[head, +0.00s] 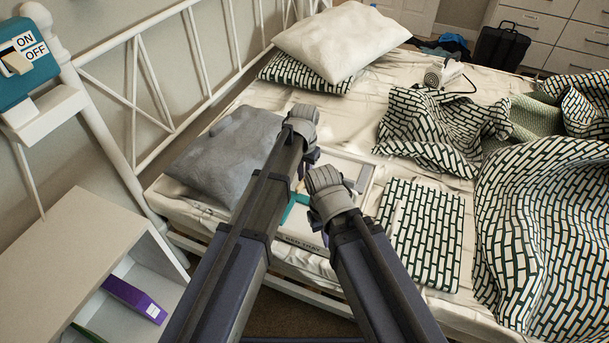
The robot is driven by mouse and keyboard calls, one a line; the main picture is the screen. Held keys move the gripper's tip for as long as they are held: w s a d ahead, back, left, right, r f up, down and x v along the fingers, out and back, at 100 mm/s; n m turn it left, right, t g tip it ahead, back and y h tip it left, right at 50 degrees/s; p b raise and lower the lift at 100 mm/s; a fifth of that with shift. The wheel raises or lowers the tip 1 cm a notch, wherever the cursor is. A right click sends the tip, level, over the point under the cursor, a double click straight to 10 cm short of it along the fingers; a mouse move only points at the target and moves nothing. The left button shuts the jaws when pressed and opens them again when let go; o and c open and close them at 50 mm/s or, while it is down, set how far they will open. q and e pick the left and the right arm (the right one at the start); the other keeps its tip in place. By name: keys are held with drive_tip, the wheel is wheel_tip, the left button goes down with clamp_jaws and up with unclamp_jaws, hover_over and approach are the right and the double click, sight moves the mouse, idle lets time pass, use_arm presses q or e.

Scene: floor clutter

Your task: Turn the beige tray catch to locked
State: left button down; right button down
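A pale bed tray (361,177) with dark lettering on its front edge lies on the bed, largely covered by my arms. A teal part (290,212) shows on it between my arms. I cannot make out the beige catch or its position; it may be hidden behind my grippers. My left gripper (309,157) is over the tray's back left part. My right gripper (318,176) is over the tray's middle, close to the left one. The fingers of both are too small and covered to tell their opening or any contact.
A grey pillow (225,150) lies left of the tray, and a folded patterned cloth (425,230) lies right of it. A teal ON/OFF switch box (25,65) is at the upper left, by the white bed frame. A shelf unit (75,265) stands at the lower left.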

sight(304, 178)
use_arm(q)
drive_tip(key=shift+n, duration=0.6)
drive_tip(key=c, duration=0.8)
unclamp_jaws()
drive_tip(key=shift+c, duration=0.2)
wheel_tip(304, 178, up, 8)
drive_tip(key=p, duration=0.8)
drive_tip(key=shift+f, duration=0.1)
use_arm(e)
wheel_tip(304, 178, up, 8)
drive_tip(key=shift+f, duration=0.1)
